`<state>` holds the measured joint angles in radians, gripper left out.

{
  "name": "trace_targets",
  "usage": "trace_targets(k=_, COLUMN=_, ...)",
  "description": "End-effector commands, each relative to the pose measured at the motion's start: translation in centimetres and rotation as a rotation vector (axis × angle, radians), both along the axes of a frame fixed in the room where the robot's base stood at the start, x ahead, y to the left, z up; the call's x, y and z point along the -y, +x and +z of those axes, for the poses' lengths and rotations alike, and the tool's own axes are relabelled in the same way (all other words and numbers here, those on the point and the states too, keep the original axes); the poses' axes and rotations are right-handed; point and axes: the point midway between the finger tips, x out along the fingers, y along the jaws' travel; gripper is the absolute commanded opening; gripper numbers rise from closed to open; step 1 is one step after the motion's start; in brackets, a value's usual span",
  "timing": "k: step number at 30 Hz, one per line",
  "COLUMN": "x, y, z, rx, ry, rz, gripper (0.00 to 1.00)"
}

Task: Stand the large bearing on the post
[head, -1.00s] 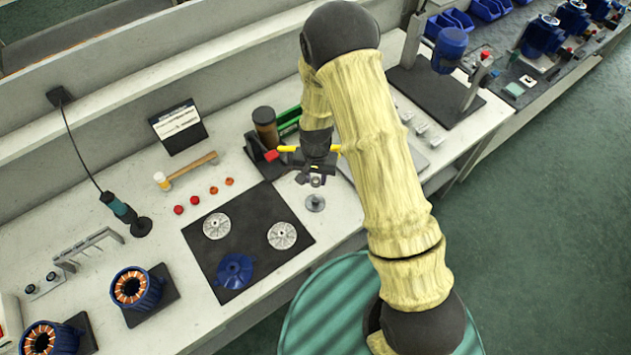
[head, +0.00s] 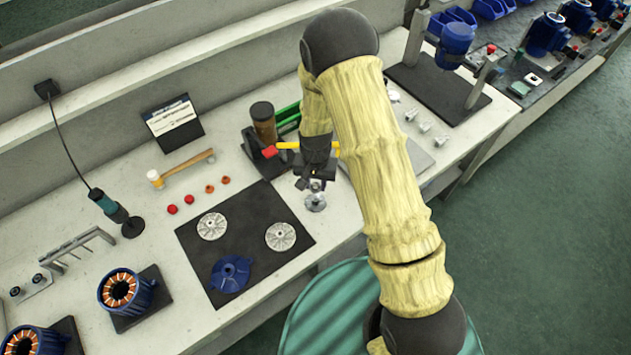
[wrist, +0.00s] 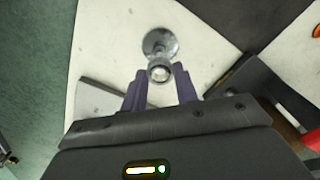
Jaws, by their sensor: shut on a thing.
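The large bearing (wrist: 160,73) is a small grey metal ring between the purple fingertips of my gripper (wrist: 160,88). It also shows in the head view (head: 316,186) under my gripper (head: 314,178). The post (wrist: 158,44) is a grey metal stand with a round base on the pale bench. It also shows in the head view (head: 316,203), directly below the bearing. In the wrist view the bearing overlaps the near side of the post. I cannot tell whether they touch.
A black mat (head: 245,280) with two silver discs and a blue part lies left of the post. A dark brown cylinder (head: 263,118) stands behind my gripper, beside green and red parts.

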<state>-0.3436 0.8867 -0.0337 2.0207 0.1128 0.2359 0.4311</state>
Motion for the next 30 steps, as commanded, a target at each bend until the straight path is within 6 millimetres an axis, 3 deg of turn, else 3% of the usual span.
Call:
trace_targets(k=12, x=0.0, y=0.0, z=-3.7, rx=0.000, ry=0.000, rz=0.000, gripper=0.14)
trace_targets(k=30, x=0.0, y=0.0, z=-3.8, rx=0.000, ry=0.000, rz=0.000, gripper=0.14)
